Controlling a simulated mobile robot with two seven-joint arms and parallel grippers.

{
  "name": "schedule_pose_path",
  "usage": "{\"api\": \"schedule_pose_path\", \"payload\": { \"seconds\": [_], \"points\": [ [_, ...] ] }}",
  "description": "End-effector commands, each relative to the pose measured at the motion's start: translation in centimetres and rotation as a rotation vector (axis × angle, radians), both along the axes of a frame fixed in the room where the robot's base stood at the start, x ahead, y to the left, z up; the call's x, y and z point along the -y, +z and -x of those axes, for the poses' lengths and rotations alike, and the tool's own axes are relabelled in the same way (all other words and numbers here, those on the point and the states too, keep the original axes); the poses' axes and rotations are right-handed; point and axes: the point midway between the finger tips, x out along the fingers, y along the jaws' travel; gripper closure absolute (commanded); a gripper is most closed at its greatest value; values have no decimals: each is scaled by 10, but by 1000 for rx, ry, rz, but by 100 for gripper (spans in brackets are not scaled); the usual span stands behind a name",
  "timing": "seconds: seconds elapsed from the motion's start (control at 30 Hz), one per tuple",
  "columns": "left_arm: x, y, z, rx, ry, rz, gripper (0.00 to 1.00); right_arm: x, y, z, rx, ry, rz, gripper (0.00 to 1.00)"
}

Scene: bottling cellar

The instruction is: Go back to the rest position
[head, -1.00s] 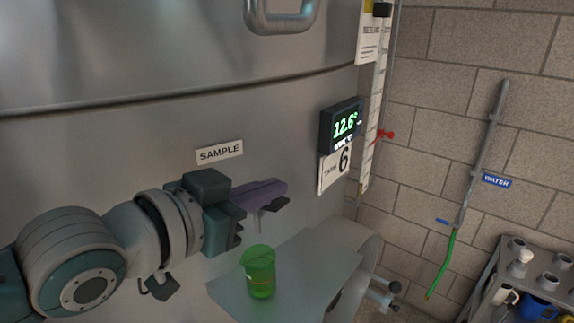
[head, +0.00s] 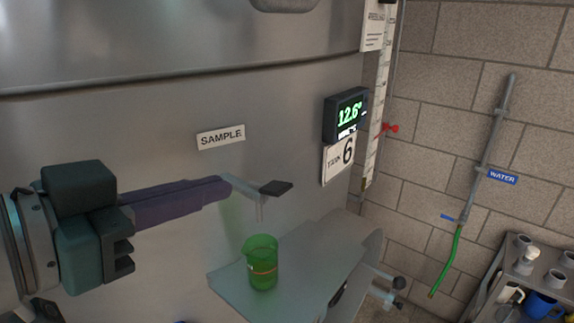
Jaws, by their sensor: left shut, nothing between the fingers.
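My left gripper (head: 124,257) shows at the left of the head view, in front of the steel tank (head: 300,105). Its dark fingers are shut and hold nothing. The fingers are left of the spout. A green transparent beaker (head: 262,270) stands upright on a grey shelf (head: 318,262), below the spout. My right gripper is not in view.
A SAMPLE label (head: 221,137) and a lit display (head: 346,115) are on the tank. A pipe with a green hose (head: 447,260) hangs on the block wall at right. A rack (head: 488,290) with cups and a blue jug (head: 541,305) stands at lower right.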

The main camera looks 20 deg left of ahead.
Motion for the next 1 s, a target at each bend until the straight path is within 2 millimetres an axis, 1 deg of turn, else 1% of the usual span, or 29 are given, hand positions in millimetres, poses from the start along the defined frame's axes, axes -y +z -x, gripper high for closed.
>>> {"api": "schedule_pose_path", "payload": {
  "seconds": [0.17,0.23,0.27,0.37,0.4,0.47,0.5,0.57,0.6,0.67,0.7,0.77,0.8,0.83,1.0],
  "points": [
    [0,-1,0,-5,2,-1,100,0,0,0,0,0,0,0],
    [0,-7,3,-34,12,-8,100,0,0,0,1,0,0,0],
    [0,-11,5,-58,21,-14,100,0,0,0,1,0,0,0],
    [-1,-37,19,-200,65,-48,100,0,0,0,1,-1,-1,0],
    [-2,-49,29,-278,88,-65,100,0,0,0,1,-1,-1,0],
    [-4,-68,47,-402,123,-94,100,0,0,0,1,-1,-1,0],
    [-6,-79,61,-488,143,-111,100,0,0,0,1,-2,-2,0],
    [-7,-93,82,-607,171,-133,100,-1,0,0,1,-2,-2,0],
    [-8,-101,97,-684,187,-147,100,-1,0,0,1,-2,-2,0],
    [-9,-109,119,-794,207,-163,100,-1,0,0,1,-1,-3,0],
    [-9,-114,135,-867,219,-171,100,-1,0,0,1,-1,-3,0],
    [-8,-118,159,-977,235,-182,100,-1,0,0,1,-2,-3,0],
    [-9,-103,167,-1012,239,-188,100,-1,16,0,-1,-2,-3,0],
    [-9,-85,165,-1004,238,-192,100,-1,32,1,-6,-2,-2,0],
    [-10,-30,164,-1002,236,-193,100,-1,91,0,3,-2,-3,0]
  ]
}}
